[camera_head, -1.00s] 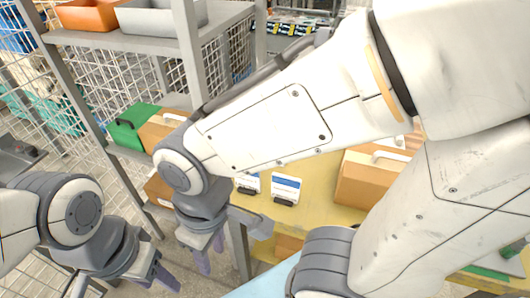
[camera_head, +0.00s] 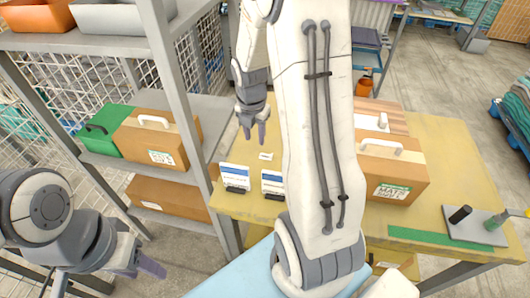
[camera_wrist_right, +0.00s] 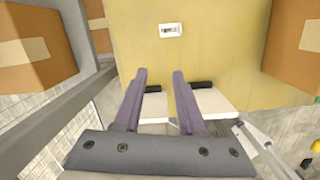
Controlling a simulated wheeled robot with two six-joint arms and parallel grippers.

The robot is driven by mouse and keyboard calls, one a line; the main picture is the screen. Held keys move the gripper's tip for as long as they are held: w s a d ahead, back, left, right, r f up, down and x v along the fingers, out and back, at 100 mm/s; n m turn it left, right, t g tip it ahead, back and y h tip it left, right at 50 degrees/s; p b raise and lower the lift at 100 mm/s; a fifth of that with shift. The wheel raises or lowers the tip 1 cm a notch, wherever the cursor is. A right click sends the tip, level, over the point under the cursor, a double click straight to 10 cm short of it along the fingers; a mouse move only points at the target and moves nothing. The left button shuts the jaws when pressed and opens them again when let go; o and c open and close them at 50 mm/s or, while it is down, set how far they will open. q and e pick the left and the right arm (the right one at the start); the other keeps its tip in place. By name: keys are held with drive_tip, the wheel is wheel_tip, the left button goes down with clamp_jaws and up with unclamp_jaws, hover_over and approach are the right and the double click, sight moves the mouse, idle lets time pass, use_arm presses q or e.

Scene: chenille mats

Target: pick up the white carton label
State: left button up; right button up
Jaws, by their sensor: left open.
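A small white label (camera_head: 266,156) lies flat on the yellow table (camera_head: 440,150), behind two upright white and blue cards. It also shows in the right wrist view (camera_wrist_right: 171,30), with a dark mark on it, beyond my fingertips. My right gripper (camera_head: 254,136) is above the table near the label, fingers pointing down. In the right wrist view its two purple fingers (camera_wrist_right: 160,85) are apart with nothing between them. My left gripper (camera_head: 108,280) is at the lower left, away from the table, open and empty.
Two cards (camera_head: 235,177) (camera_head: 272,184) stand at the table's front edge. Cardboard boxes (camera_head: 390,170) sit to the right of my right arm. A shelf with a green case (camera_head: 105,130) and a carton (camera_head: 158,140) stands at left, its grey post close to the table.

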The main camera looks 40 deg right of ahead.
drive_tip(key=n, duration=0.2)
approach(272, 155)
drive_tip(key=shift+w+f, duration=0.25)
drive_tip(key=shift+f, duration=0.75)
drive_tip(key=shift+w+d+f+p, duration=0.15)
drive_tip(key=shift+f+p, duration=0.1)
drive_tip(key=shift+f, duration=1.35)
drive_tip(key=shift+w+d+f+p, duration=0.1)
drive_tip(key=shift+d+f+p, duration=0.1)
drive_tip(key=shift+f, duration=1.35)
clamp_jaws()
